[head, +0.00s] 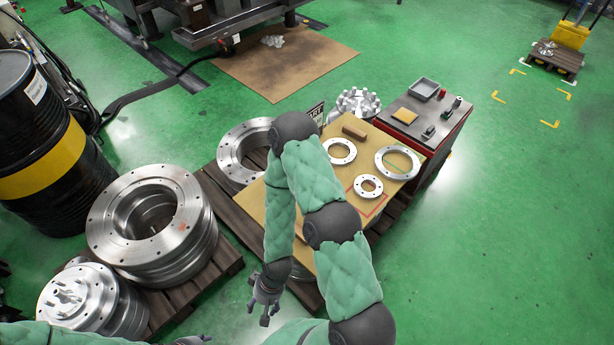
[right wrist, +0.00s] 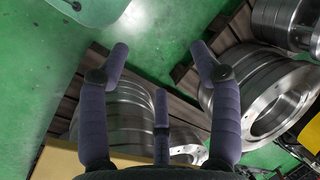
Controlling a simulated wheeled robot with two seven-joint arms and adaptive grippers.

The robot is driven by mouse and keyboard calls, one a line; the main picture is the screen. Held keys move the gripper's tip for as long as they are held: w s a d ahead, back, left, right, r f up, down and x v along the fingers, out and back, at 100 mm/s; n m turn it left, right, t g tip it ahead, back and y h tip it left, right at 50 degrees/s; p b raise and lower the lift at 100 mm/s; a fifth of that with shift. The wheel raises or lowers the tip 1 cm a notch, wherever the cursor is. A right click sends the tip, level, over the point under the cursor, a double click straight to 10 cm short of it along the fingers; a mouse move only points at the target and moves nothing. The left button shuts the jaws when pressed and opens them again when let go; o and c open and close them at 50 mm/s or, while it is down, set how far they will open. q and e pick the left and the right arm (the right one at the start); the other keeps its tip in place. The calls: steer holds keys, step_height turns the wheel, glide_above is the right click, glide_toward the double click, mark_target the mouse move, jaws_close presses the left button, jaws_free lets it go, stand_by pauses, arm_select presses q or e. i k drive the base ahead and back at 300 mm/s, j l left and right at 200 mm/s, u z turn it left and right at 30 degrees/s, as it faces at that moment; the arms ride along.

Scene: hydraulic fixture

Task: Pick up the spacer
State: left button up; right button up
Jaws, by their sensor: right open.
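Three flat silver rings lie on the tan-topped table: a medium ring (head: 327,152), a large ring (head: 381,162) and a small ring (head: 359,186). I cannot tell which one is the spacer. My right gripper (head: 265,298) hangs low at the table's near left side, well apart from the rings. In the right wrist view its fingers (right wrist: 160,65) are spread, with nothing between them; none of the three rings can be made out there. My left gripper (head: 195,340) barely shows at the bottom edge, and its fingers are too cut off to judge.
A brown block (head: 355,132) lies behind the rings. A red and grey cabinet (head: 428,120) adjoins the table's right. Stacked metal flanges (head: 110,225) stand on pallets at left, near a black and yellow barrel (head: 45,165). My right arm covers part of the table.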

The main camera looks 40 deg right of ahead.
mark_target(348, 129)
steer(key=z, duration=1.8)
steer(key=u, duration=0.65)
steer(key=l+u, duration=0.85)
steer(key=l, duration=0.2)
steer(key=l+u, duration=0.4)
steer(key=l, duration=0.15)
steer(key=k+l+u, duration=0.2)
steer(key=l+u, duration=0.2)
steer(key=k+l, duration=0.15)
steer(key=l, duration=0.25)
steer(key=k+l, duration=0.2)
steer(key=l, duration=0.25)
steer(key=k+l+u, duration=0.1)
steer(key=l, duration=0.3)
steer(key=k+l, duration=0.25)
steer(key=l, duration=0.15)
steer(key=i, duration=0.5)
